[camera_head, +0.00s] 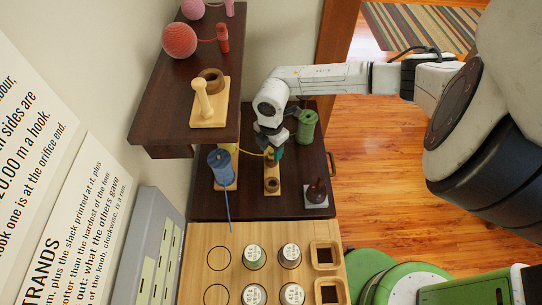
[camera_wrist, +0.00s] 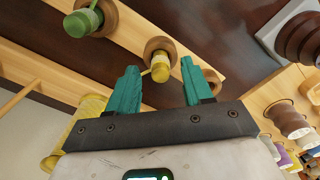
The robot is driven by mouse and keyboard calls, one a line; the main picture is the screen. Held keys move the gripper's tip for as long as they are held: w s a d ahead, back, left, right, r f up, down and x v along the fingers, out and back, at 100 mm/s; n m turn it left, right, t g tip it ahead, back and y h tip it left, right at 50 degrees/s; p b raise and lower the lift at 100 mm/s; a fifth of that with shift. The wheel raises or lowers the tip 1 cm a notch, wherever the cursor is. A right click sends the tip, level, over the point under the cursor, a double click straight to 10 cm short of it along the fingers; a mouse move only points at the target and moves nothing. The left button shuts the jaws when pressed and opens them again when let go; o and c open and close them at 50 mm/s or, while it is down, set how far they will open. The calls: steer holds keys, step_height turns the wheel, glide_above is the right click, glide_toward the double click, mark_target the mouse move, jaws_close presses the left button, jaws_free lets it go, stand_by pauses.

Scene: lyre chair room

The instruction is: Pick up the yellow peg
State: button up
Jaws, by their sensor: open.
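The yellow peg (camera_wrist: 161,69) is a short cylinder in the wrist view, seated at a brown wooden ring (camera_wrist: 158,46) on a light wooden strip. My gripper (camera_wrist: 160,65) is open, with one teal finger on each side of the peg in the picture. Clear gaps show between the peg and both fingers. I cannot tell how far the fingertips are from it in depth. In the head view my gripper (camera_head: 273,153) is low over a wooden stand (camera_head: 272,172) on the dark shelf, and I cannot make out the peg there.
A green cylinder (camera_head: 306,125) stands right of my gripper and a blue spool (camera_head: 221,166) with hanging thread stands left. A dark knob-shaped piece (camera_head: 317,191) is on a pale base at the right. An upper dark shelf (camera_head: 150,125) overhangs at the left. Jars (camera_head: 289,255) stand in front.

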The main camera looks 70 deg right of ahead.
steer(key=shift+f, duration=1)
jaws_close()
